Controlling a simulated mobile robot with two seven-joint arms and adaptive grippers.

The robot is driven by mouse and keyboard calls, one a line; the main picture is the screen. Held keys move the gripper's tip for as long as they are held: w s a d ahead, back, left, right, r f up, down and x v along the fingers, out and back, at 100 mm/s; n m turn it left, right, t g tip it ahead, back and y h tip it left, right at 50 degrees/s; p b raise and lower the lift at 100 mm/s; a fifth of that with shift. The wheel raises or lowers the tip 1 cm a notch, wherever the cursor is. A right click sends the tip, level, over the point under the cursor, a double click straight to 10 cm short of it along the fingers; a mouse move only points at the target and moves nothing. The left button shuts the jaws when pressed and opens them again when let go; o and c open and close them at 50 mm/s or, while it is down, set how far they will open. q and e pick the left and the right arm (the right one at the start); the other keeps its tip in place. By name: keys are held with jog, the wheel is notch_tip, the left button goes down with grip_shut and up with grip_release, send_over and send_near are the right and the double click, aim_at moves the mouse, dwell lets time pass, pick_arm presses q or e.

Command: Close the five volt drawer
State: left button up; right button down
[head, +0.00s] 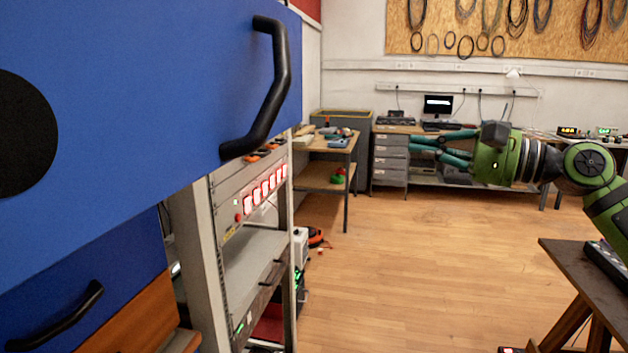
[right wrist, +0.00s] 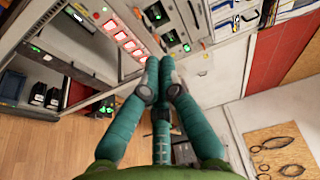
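A large blue drawer front (head: 160,80) with a black bar handle (head: 272,90) fills the upper left of the head view, very close to me. A second blue front (head: 110,265) with a black handle (head: 58,318) is below it. No label is readable, so I cannot tell which is the five volt drawer. My right gripper (head: 414,144) is well to the right of both, in free air, its teal fingers pointing left. In the right wrist view its fingertips (right wrist: 158,62) come together with nothing between them. My left gripper is not in view.
A grey rack (head: 230,215) with red-lit modules stands behind the blue fronts. A workbench (head: 345,150) and grey drawers (head: 390,160) are at the back. A dark table (head: 575,262) is at lower right. The wooden floor (head: 420,265) between is clear.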

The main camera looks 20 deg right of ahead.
jog(key=s+a+r+n+g+y+b, duration=0.25)
jog(key=s+a+r+g+y, duration=0.2)
jog(key=s+a, duration=0.75)
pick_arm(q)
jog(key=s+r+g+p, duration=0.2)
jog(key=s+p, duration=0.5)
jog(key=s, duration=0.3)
pick_arm(e)
send_near(289, 126)
jog(key=shift+h, duration=0.35)
jog(key=p+x, duration=0.3)
jog(key=p, duration=0.2)
jog(key=r+p+x, duration=0.1)
jog(key=p+x, duration=0.2)
jog(key=p, duration=0.3)
jog(key=shift+s+r, duration=0.1)
jog(key=shift+s, duration=0.1)
jog(key=shift+w+a+p, duration=0.25)
jog(key=shift+a+p, duration=0.15)
jog(key=shift+p, duration=0.25)
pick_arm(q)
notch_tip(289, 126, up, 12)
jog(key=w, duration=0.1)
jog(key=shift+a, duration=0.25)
pick_arm(e)
jog(key=shift+w+a+f, duration=0.1)
jog(key=shift+a+f, duration=0.05)
jog(key=shift+f, duration=0.2)
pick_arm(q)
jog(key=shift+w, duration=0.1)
